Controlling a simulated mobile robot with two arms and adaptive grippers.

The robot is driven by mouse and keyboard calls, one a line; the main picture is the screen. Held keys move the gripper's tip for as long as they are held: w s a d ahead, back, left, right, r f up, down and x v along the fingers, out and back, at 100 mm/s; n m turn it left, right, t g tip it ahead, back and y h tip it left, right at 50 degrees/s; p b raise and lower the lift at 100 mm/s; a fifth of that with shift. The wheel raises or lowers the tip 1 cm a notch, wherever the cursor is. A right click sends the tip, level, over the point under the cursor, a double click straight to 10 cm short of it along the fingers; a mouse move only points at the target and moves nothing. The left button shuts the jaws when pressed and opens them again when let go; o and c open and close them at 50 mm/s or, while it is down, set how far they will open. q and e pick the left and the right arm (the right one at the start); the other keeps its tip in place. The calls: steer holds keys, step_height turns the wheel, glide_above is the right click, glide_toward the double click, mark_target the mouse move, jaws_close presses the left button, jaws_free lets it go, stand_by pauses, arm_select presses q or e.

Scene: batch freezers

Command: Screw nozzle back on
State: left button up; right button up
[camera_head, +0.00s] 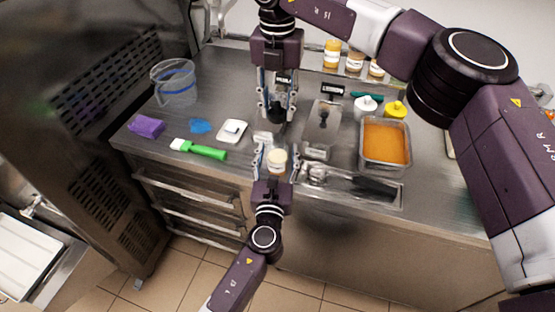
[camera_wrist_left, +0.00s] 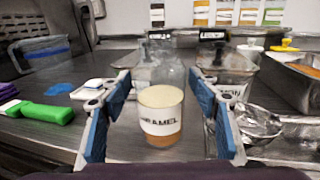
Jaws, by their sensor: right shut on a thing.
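A clear bottle with a white label and caramel-coloured filling (camera_head: 277,161) stands upright between the fingers of my left gripper (camera_head: 276,158). It also shows in the left wrist view (camera_wrist_left: 162,122), with a gap on each side, so the left gripper is open around it and not touching it. My right gripper (camera_head: 277,112) is above and behind the bottle, pointing down. It is shut on a small dark thing (camera_head: 278,109), which looks like the nozzle, though detail is hard to make out. The right gripper cannot be made out in the left wrist view.
A metal pan of orange filling (camera_head: 386,144) stands right, near white (camera_head: 365,106) and yellow (camera_head: 396,109) lids. Jars (camera_head: 332,54) line the back.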

arm_select(q)
jaws_close()
arm_select(e)
glide_above(278, 139)
steer(key=shift+f, duration=2.45)
steer(key=shift+f, duration=0.15)
steer(key=shift+f, duration=0.75)
steer(key=shift+f, duration=0.55)
